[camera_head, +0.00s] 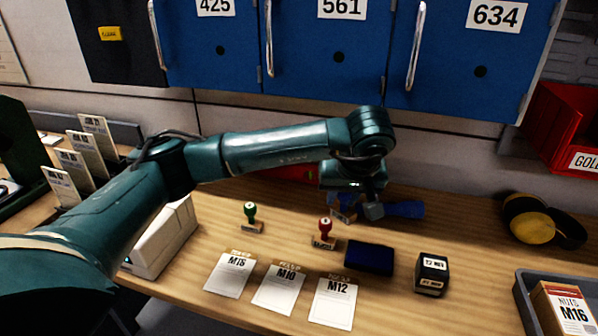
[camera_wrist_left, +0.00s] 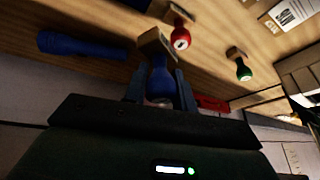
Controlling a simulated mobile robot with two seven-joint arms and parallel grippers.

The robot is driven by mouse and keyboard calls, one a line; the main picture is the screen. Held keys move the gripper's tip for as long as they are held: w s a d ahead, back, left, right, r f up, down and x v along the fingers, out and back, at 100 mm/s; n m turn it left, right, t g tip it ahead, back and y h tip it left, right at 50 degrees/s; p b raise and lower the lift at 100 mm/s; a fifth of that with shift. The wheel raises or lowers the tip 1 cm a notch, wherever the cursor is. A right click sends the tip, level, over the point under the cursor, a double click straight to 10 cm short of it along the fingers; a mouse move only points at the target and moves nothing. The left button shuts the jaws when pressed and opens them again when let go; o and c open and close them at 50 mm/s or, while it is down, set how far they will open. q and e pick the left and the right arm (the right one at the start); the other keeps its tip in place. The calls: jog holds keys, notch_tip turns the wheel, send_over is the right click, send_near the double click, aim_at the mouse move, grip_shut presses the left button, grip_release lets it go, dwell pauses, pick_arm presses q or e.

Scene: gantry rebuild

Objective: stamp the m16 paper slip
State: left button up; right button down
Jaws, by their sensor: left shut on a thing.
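My left gripper (camera_head: 358,205) is shut on a blue-handled stamp (camera_wrist_left: 160,78) with a wooden base. The base shows below the fingers in the head view; the handle is mostly hidden there. I cannot tell whether the base touches the bench. Three paper slips lie at the front: the left slip (camera_head: 231,275) reads M15 or M16, too small to be sure; the others read M10 (camera_head: 279,290) and M12 (camera_head: 332,304). A dark blue ink pad (camera_head: 370,257) lies in front of the gripper, to its right. My right gripper is not in view.
A red stamp (camera_head: 324,235) and a green stamp (camera_head: 251,219) stand left of the gripper. A blue tool (camera_head: 406,208) lies behind it. A black box stamp (camera_head: 431,274), ear muffs (camera_head: 541,222) and a grey tray (camera_head: 527,300) are to the right. Blue lockers (camera_head: 330,60) hang above.

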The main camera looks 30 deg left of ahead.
pick_arm(q)
jog(key=d+f+m, duration=0.1)
jog(key=d, duration=0.1)
jog(key=d+f+m, duration=0.1)
jog(key=d+f, duration=0.1)
jog(key=d+f+m, duration=0.1)
jog(key=d+f, duration=0.1)
jog(key=d, duration=0.1)
jog(key=shift+w+d+f+m+t+h+b, duration=0.1)
jog(key=shift+w+f+m+t+h+b, duration=0.1)
jog(key=shift+m+t+h+b, duration=0.15)
jog(key=shift+f, duration=0.5)
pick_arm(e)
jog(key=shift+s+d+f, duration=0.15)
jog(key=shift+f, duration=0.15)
pick_arm(q)
jog(key=shift+b, duration=0.3)
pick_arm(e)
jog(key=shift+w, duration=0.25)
pick_arm(q)
jog(key=shift+f+b, duration=0.35)
jog(key=shift+f, duration=0.05)
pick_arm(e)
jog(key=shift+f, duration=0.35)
pick_arm(q)
jog(key=shift+f, duration=0.2)
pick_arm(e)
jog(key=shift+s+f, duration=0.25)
